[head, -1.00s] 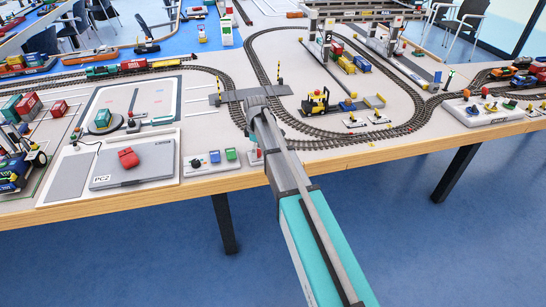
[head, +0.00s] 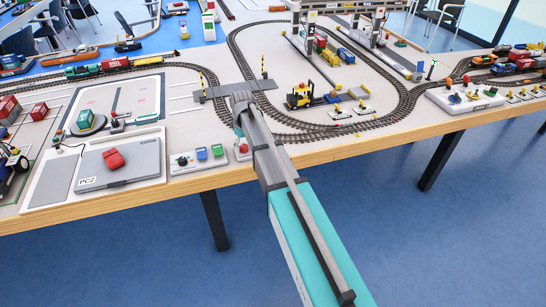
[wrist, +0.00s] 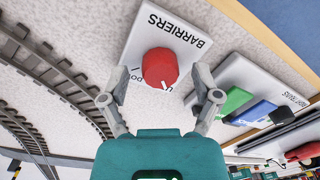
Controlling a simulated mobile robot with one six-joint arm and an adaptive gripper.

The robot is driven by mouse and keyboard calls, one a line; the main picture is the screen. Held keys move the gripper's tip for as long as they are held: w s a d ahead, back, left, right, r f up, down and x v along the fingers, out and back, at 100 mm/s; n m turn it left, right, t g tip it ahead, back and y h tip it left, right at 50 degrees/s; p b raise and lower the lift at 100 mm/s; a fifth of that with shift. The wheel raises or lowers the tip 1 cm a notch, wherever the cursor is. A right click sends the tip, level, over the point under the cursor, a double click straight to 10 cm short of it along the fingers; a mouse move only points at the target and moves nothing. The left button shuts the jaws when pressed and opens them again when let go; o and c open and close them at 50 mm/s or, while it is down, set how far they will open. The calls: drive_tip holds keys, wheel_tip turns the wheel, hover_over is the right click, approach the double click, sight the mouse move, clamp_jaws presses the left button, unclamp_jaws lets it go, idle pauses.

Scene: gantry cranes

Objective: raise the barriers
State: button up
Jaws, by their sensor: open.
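A red round knob (wrist: 160,67) sits on a white plate (wrist: 190,28) lettered BARRIERS in the wrist view. Lettering beside the knob is partly covered; "DO" and "U" show. A small white mark shows near the knob's lower edge. My gripper (wrist: 160,80) is open, its two fingers on either side of the knob and apart from it in the picture. In the head view my arm hides the gripper, and the knob (head: 243,148) shows beside the arm. Yellow-and-black striped barrier posts (head: 203,84) stand upright at the grey crossing (head: 222,91); their arms are too small to tell.
A panel with green (wrist: 236,101) and blue (wrist: 255,112) buttons lies close to the right finger. Curved track (wrist: 40,70) runs at left. A laptop-like PC2 unit (head: 118,172) with a red object lies left of my arm.

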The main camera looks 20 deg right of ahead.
sight(246, 146)
drive_tip(key=m, duration=0.5)
drive_tip(key=shift+m, duration=0.4)
drive_tip(key=m, duration=0.5)
drive_tip(key=shift+s+t, duration=0.1)
drive_tip(key=shift+t, duration=0.2)
wheel_tip(246, 146, up, 14)
drive_tip(key=p, duration=1.4)
drive_tip(key=s+d+r+n+p, duration=0.1)
drive_tip(key=s+d+n, duration=0.1)
drive_tip(key=s, duration=1)
drive_tip(key=s+d+r+n+p, duration=0.1)
drive_tip(key=s+d+n, duration=0.1)
drive_tip(key=s, duration=1.1)
drive_tip(key=shift+h, duration=0.3)
